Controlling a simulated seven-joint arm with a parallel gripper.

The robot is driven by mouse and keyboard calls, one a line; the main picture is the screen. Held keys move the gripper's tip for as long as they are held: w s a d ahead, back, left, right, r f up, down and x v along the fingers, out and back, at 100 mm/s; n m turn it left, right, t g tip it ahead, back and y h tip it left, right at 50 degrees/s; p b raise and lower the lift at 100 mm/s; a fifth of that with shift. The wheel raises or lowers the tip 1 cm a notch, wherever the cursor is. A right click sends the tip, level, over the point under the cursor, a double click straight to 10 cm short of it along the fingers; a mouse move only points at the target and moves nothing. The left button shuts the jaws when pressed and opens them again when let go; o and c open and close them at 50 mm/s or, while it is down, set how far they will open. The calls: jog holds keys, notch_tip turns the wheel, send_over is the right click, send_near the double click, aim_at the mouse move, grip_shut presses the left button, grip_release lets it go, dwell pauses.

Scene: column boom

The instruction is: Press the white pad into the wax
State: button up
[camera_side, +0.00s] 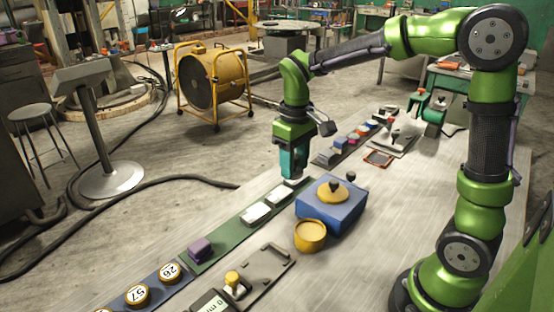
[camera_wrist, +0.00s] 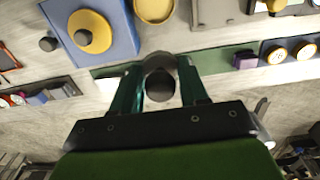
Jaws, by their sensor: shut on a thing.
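My gripper (camera_side: 293,174) points down at the far end of the green strip (camera_side: 232,227). Its fingers (camera_wrist: 160,88) are closed around a dark round knob (camera_wrist: 160,89) with a grey disc behind it. The fingers hide part of the pad.
The blue box (camera_side: 333,212) carries a yellow disc (camera_side: 333,191) and dark knob, close right of my gripper. A tray (camera_side: 268,270) with a yellow-knobbed piece lies nearer the camera.

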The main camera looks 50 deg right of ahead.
send_over(311, 232)
notch_tip(311, 232, down, 7)
jog(key=shift+f, duration=3.25)
jog(key=shift+f, duration=0.5)
jog(key=shift+r, duration=3.55)
